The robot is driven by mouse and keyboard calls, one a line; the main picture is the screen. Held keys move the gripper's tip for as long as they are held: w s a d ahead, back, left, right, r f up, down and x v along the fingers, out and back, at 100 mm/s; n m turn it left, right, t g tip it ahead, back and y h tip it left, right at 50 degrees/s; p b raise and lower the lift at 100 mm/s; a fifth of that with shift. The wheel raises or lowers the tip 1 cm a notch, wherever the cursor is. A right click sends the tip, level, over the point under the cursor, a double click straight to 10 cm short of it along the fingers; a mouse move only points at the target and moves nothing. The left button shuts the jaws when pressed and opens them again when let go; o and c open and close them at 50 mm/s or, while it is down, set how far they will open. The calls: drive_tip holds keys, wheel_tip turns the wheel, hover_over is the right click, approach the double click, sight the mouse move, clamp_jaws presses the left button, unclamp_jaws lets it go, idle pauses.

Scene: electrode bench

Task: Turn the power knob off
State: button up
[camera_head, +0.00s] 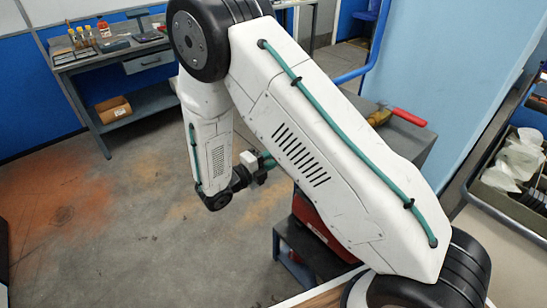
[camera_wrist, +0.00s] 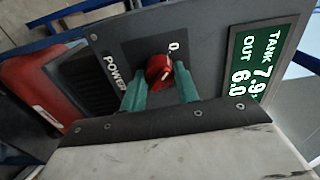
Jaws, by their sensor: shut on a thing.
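In the wrist view the red power knob (camera_wrist: 158,68) sits on a dark panel (camera_wrist: 140,32) between the words POWER and a 0 mark. The knob's top lies close below the 0; its exact angle is hard to tell. My gripper (camera_wrist: 159,86) has its two green fingers on either side of the knob, shut on it. In the head view my gripper (camera_head: 262,164) is small and partly behind my own arm, and the knob is hidden there.
A green display (camera_wrist: 262,62) beside the knob reads TANK 7.9, OUT 6.0. A red body (camera_wrist: 38,90) lies left of the panel. In the head view a grey bench (camera_head: 110,52) stands at the back left, and a bin of pale items (camera_head: 495,205) at right. The left floor is open.

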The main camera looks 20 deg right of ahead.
drive_tip(key=o, duration=1)
drive_tip(key=v, duration=0.8)
